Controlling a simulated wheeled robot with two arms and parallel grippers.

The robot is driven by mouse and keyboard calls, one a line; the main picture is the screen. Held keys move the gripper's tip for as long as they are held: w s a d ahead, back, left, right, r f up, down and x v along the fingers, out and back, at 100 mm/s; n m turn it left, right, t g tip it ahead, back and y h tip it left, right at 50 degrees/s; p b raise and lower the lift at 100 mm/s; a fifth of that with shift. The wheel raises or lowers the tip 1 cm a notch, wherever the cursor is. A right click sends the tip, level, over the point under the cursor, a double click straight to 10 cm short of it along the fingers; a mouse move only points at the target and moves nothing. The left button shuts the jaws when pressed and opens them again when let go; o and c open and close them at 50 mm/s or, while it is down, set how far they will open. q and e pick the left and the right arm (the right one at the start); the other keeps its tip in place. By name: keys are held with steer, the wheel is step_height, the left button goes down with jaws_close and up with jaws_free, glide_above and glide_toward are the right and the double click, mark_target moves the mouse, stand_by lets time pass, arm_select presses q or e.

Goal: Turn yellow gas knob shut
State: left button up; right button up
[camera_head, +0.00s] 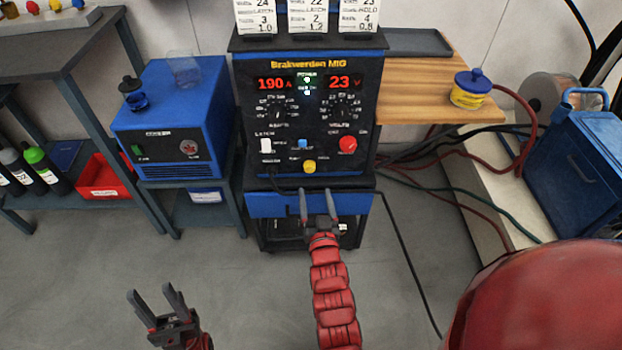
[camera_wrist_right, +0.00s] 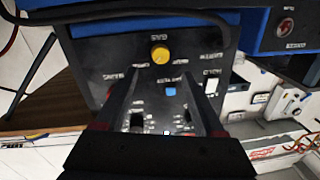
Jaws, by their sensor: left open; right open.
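The yellow gas knob (camera_head: 309,167) is low on the black front panel of the blue welder (camera_head: 308,220). In the right wrist view the yellow knob (camera_wrist_right: 160,54) shows at the upper middle, under a label, ahead of the fingers and apart from them. My right gripper (camera_head: 318,200) is open and empty, just below the knob in the head view; its fingers also show in the right wrist view (camera_wrist_right: 168,112). My left gripper (camera_head: 158,298) is open and empty above the floor at the lower left.
A red knob (camera_head: 347,144), a blue button (camera_head: 302,143) and a white switch (camera_head: 266,145) sit near the yellow knob. A blue box (camera_head: 172,120) stands left of the welder. A wooden shelf (camera_head: 428,85) with a yellow tub (camera_head: 470,90) is at right. Cables run right of the welder.

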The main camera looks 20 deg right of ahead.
mark_target(310, 170)
steer(key=w, duration=0.2)
steer(key=w+d+b, duration=0.1)
steer(key=w, duration=0.5)
steer(key=shift+w+d+b, duration=0.1)
steer(key=shift+d+b, duration=0.15)
steer(key=shift+b, duration=0.15)
jaws_close()
